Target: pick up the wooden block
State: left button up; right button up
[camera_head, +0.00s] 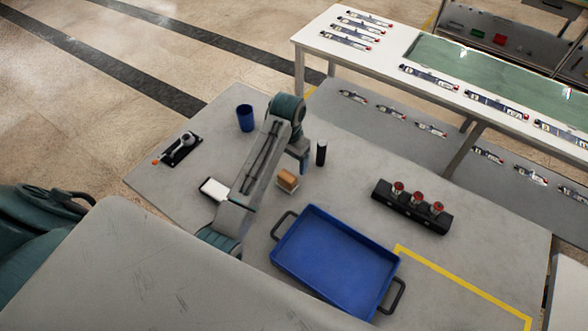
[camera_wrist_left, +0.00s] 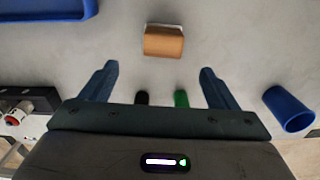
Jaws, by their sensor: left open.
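The wooden block (camera_head: 288,180) is small and orange-brown and sits on the grey table, just beyond the blue tray. In the left wrist view the block (camera_wrist_left: 163,41) lies ahead of the fingers, near the top middle. My left gripper (camera_head: 299,158) hangs from the arm a little behind the block in the head view. Its two blue fingers (camera_wrist_left: 158,86) are spread wide in the left wrist view, with bare space between them and the block. The gripper is open, empty and apart from the block. My right gripper is not in view.
A blue tray (camera_head: 333,262) with handles lies in front. A black cylinder (camera_head: 320,153) stands right of the gripper, and a blue cup (camera_head: 245,118) left of the arm. A green object (camera_wrist_left: 181,98) shows between the fingers. A black holder (camera_head: 411,207) with red-topped pieces stands right.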

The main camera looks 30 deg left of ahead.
aim_at(287, 175)
pick_arm(q)
notch_tip(287, 175, down, 2)
jog(key=shift+f+p, duration=0.2)
jog(key=shift+p, duration=0.2)
jog(key=shift+s+f, duration=0.35)
jog(key=shift+f, duration=0.55)
jog(key=shift+f+p, duration=0.25)
jog(key=shift+p, duration=0.05)
jog(key=shift+a+f, duration=0.1)
jog(key=shift+f, duration=0.2)
jog(key=f+p, duration=0.2)
jog(key=f, duration=0.2)
jog(key=shift+a+f, duration=0.15)
jog(key=shift+a, duration=0.05)
jog(key=shift+f+p, duration=0.25)
jog(key=shift+p, duration=0.05)
jog(key=shift+f, duration=0.1)
jog(key=shift+c, duration=0.2)
jog(key=c, duration=1.1)
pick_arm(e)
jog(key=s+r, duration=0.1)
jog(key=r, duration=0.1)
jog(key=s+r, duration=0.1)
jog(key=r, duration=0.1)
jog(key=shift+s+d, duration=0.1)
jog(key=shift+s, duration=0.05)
